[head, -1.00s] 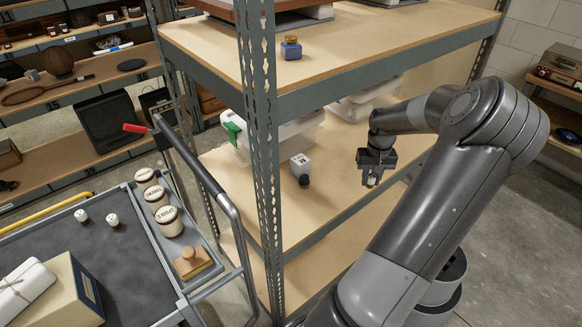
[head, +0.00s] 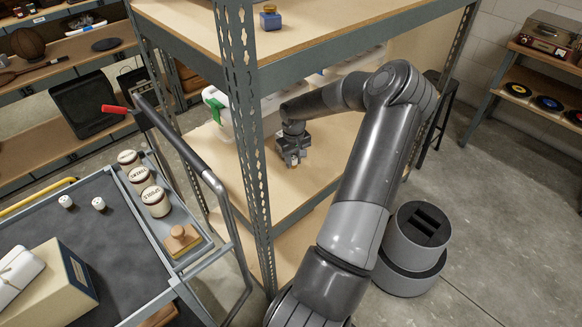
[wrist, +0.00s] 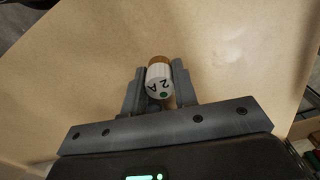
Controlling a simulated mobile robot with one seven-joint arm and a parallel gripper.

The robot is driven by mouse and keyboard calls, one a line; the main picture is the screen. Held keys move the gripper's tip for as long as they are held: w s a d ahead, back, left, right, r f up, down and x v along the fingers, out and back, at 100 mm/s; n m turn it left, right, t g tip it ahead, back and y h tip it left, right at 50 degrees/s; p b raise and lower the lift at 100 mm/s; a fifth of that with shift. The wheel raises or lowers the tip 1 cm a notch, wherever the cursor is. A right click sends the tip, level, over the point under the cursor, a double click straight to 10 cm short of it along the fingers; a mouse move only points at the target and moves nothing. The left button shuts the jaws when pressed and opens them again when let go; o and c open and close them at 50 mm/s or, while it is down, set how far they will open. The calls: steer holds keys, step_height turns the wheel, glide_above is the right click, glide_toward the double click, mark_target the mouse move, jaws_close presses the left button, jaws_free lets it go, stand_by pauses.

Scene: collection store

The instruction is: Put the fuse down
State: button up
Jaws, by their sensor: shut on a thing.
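The fuse (wrist: 159,80) is a small white cylinder with a brown band, a "2 A" mark and a green dot. In the wrist view it sits between the two fingers of my gripper (wrist: 160,88), which is shut on it. In the head view my gripper (head: 292,161) is low over the middle shelf board (head: 328,145), near its front edge. The fuse shows there only as a tiny pale bit at the fingertips. I cannot tell whether the fuse touches the board.
A grey shelf post (head: 247,130) stands just left of my gripper. A trolley (head: 120,265) with labelled jars and a stamp (head: 181,240) stands at left. Bare board lies around the fuse.

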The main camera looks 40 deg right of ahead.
mark_target(291, 175)
steer(key=shift+w+a+f, duration=0.15)
steer(key=shift+w+f, duration=0.25)
steer(key=shift+f, duration=1.9)
steer(key=shift+f, duration=0.1)
steer(key=o, duration=1)
steer(key=shift+r, duration=3.9)
